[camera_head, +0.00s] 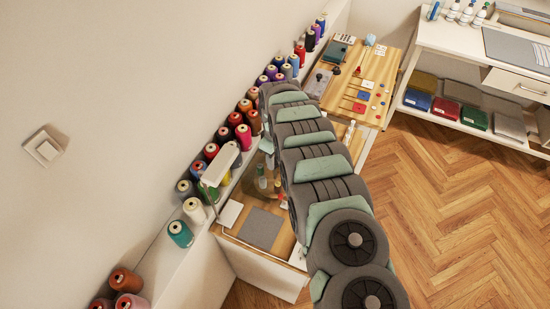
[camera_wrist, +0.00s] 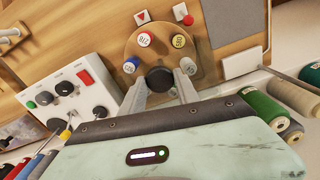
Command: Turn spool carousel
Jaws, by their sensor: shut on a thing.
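The spool carousel, a round brown wooden disc (camera_wrist: 160,52), shows in the upper middle of the wrist view. Several small spools with coloured, numbered tops stand around it, including a yellow-topped one (camera_wrist: 180,41) and a red-and-white-topped one (camera_wrist: 144,40).
A white control box (camera_wrist: 70,98) with black knobs and a red switch stands left of the carousel. A card with a red triangle (camera_wrist: 141,17) lies just beyond the disc. Thread cones (camera_wrist: 262,105) stand at the right. In the head view, cones (camera_head: 243,137) line the wall shelf.

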